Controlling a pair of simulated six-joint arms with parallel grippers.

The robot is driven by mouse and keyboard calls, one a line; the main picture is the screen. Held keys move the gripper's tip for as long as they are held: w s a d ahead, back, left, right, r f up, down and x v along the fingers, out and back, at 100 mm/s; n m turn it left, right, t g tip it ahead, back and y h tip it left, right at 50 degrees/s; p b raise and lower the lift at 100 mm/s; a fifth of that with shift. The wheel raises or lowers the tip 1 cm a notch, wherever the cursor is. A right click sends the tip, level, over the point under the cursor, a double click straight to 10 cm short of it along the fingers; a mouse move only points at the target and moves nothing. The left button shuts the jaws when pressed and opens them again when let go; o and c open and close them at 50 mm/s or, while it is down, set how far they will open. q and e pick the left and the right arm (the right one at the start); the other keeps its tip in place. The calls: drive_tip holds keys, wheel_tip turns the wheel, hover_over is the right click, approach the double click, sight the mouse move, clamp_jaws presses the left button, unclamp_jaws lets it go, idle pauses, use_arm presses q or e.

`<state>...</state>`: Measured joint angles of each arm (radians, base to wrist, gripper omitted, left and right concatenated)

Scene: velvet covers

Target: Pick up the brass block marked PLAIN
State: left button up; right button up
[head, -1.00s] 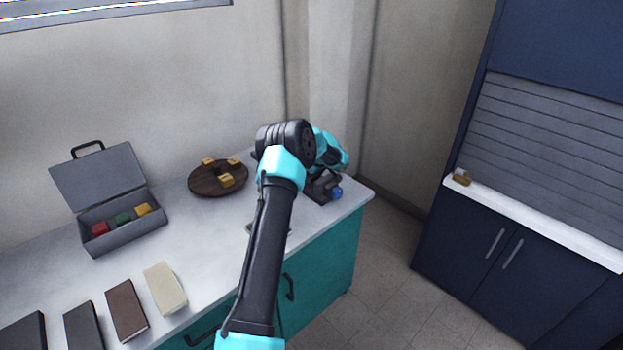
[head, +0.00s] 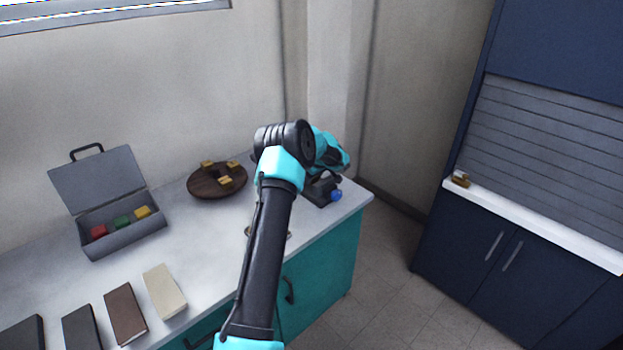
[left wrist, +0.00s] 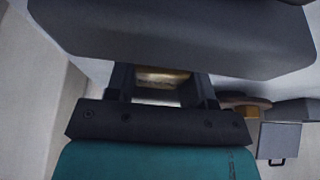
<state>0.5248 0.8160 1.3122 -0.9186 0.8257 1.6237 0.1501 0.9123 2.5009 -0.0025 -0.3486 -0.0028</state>
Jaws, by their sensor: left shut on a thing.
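In the left wrist view my left gripper (left wrist: 162,88) is shut on a brass block (left wrist: 162,76). The block has faint marks that I cannot read. Small brass blocks sit on a round dark wooden board (head: 202,190), one at its front (head: 225,181), one at its back left (head: 207,165) and one at its back right (head: 232,164). Another brass piece (head: 461,179) lies on the white ledge at right. My right gripper is not in view.
An open grey case (head: 125,238) with red, green and yellow blocks stands left on the pale counter (head: 205,240). Several books, one cream (head: 165,291), lie in front. The arm partly covers a round item.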

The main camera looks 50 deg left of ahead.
use_arm(q)
drive_tip(key=r, duration=0.6)
drive_tip(key=shift+d+r, duration=0.15)
drive_tip(key=shift+d, duration=0.15)
drive_tip(key=d, duration=1.9)
drive_tip(key=shift+a, duration=0.1)
